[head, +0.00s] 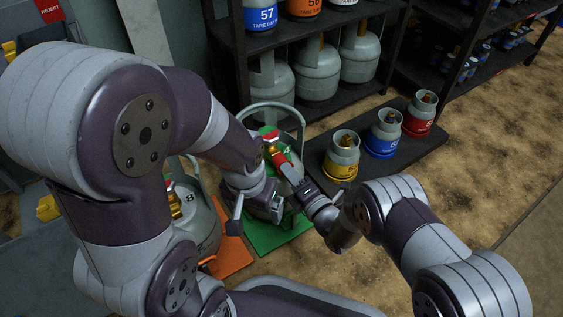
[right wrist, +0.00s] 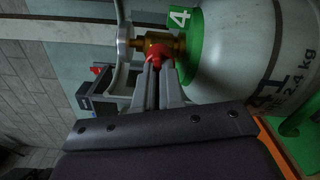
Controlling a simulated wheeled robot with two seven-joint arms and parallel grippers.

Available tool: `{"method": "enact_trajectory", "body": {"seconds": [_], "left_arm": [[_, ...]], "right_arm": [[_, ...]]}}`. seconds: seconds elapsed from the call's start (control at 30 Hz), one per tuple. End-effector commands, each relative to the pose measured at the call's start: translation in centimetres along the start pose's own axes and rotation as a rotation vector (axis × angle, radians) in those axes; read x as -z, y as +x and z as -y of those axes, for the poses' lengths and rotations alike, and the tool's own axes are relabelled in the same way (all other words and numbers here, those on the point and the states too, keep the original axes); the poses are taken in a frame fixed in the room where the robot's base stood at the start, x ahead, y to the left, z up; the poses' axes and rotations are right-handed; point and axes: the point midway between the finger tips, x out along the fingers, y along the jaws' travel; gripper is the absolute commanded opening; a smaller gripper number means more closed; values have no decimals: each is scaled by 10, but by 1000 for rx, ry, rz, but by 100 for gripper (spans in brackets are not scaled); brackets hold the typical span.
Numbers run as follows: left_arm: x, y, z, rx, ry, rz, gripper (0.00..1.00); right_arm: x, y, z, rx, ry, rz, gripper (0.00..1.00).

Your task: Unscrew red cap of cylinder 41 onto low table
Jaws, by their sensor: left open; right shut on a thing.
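Cylinder 41 is a grey gas cylinder (right wrist: 235,55) with a green band and a brass valve (right wrist: 160,42), seen close up in the right wrist view. In the head view its brass valve (head: 270,148) shows above the green mat (head: 280,236), while my arms hide much of the body. The red cap (right wrist: 156,58) sits at the valve's outlet, between the fingertips of my right gripper (right wrist: 158,68). My right gripper (head: 290,168) is shut on it. My left gripper (head: 256,212) is open, lower down in front of the cylinder, apart from the cap.
A low dark table (head: 405,157) at the right bears small cylinders with yellow (head: 341,155), blue (head: 383,133) and red (head: 420,113) bands; its front right part is bare. Cylinder 8 (head: 195,225) stands on an orange mat (head: 233,255). Dark shelves (head: 240,75) with larger cylinders stand behind.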

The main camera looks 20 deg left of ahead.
Motion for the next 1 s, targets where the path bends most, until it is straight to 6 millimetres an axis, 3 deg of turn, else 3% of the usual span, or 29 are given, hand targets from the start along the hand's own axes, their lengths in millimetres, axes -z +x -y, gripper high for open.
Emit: {"method": "enact_trajectory", "body": {"seconds": [0.23, 0.43, 0.7, 0.9, 1.0], "left_arm": [[0, 0, 0, 0, 0, 0, 92], [0, 1, 0, 0, 0, 0, 92], [0, 1, 0, 0, 0, 0, 92], [0, 2, 0, 0, 0, 0, 92], [0, 2, 0, 0, 0, 0, 92]], "right_arm": [[0, 0, 0, 1, -20, 0, 0], [0, -1, 0, 0, -292, 0, 0], [0, -1, 0, 0, -328, 0, 0], [0, -2, 1, 1, -598, 0, 0], [0, -2, 1, 1, -610, 0, 0]]}}
